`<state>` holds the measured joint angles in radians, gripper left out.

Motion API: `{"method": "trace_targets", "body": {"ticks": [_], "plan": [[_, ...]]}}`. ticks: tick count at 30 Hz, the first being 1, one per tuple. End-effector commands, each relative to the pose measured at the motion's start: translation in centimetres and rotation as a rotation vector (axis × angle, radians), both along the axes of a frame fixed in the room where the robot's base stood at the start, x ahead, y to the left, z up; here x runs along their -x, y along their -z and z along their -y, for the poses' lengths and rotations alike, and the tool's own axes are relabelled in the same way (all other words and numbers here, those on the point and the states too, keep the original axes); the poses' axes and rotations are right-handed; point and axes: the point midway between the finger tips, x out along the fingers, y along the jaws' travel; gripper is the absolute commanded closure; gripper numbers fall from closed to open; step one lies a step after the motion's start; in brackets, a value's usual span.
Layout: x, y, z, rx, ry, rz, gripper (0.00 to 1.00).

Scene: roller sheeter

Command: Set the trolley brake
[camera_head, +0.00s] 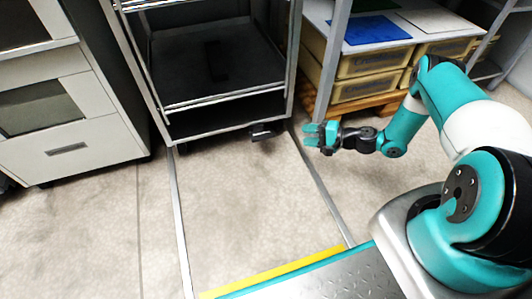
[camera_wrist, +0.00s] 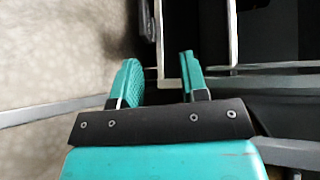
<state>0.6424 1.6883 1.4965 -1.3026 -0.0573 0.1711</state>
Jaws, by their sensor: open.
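The trolley (camera_head: 220,122) is a metal frame with dark shelves, standing at the back middle in the head view. A small dark pedal-like part (camera_head: 262,132), which looks like the brake, sticks out low at its front right corner. My gripper (camera_head: 312,135) is just right of this part, low over the floor, its teal fingers apart and empty. In the wrist view the gripper (camera_wrist: 158,68) is open, with a metal frame bar between and beyond the fingertips. A dark part (camera_wrist: 147,20) shows beyond the fingers; I cannot tell whether it is the brake. Whether the brake is set cannot be seen.
A grey cabinet (camera_head: 80,135) stands at the left. A rack with yellowish bins (camera_head: 362,90) stands behind my arm at the right. Floor rails (camera_head: 180,220) run forward from the trolley's sides. The floor between them (camera_head: 245,200) is clear.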

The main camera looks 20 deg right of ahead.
Motion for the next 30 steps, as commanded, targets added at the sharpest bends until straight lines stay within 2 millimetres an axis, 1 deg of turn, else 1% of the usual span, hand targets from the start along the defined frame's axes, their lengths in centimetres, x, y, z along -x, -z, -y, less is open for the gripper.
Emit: {"method": "trace_targets", "body": {"ticks": [1, 4, 8, 11, 24, 30], "plan": [[0.5, 2.6, 0.4, -0.022, 0.032, -0.004, 0.60], [1.0, 4.2, 0.6, -0.046, 0.068, -0.009, 0.60], [0.6, 4.8, 0.2, -0.054, 0.079, -0.009, 0.60], [-0.4, 5.2, -1.0, -0.052, 0.076, -0.009, 0.60], [-7.0, 7.7, -8.1, -0.053, 0.072, -0.007, 0.60], [-9.3, 8.4, -10.5, -0.051, 0.074, -0.009, 0.60]]}}
